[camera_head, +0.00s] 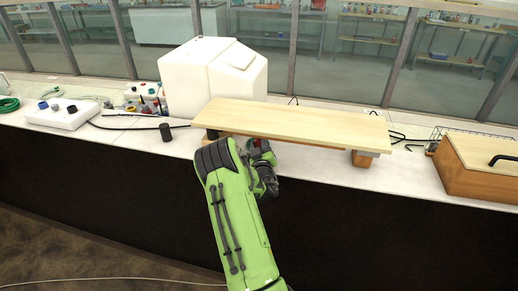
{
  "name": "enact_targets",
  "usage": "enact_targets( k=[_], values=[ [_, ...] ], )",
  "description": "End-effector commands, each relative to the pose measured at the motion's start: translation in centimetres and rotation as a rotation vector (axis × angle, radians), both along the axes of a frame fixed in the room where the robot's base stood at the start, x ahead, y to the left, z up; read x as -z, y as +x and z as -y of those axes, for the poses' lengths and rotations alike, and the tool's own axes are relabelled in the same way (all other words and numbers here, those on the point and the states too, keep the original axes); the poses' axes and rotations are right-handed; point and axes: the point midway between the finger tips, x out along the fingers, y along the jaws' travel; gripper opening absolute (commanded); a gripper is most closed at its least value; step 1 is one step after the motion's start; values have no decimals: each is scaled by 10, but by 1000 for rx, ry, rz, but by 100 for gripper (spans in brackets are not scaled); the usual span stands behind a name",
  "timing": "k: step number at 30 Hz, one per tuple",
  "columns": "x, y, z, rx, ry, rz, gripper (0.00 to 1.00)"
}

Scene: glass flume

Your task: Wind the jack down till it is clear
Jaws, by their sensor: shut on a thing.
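A pale wooden board (300,122) lies raised above the white bench top, with a wooden block (362,158) under its right end. My green arm reaches up from the bottom of the view to the board's front edge. My gripper (262,150) is low at that edge, left of the board's middle, and shut on what seems to be the jack's handle. A small red and dark part shows at the gripper. The jack itself is mostly hidden behind my gripper and under the board, so I cannot tell its height or whether it touches the board.
A white tank (212,78) stands behind the board's left end. A dark cylinder (165,132) and a white box with knobs (62,114) are to the left. A wooden box with a black handle (480,168) stands at the right. The bench's front strip is mostly clear.

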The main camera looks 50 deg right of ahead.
Motion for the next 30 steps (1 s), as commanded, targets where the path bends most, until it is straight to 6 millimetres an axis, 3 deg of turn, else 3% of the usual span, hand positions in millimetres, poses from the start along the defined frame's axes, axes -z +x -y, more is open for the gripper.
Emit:
enact_targets(
  k=[22,23,27,30],
  values=[
    [0,0,0,0,-78,-86,2],
    [0,0,0,0,-78,-86,34],
    [0,0,0,0,-76,-86,56],
    [0,0,0,0,-76,-86,59]
  ],
)
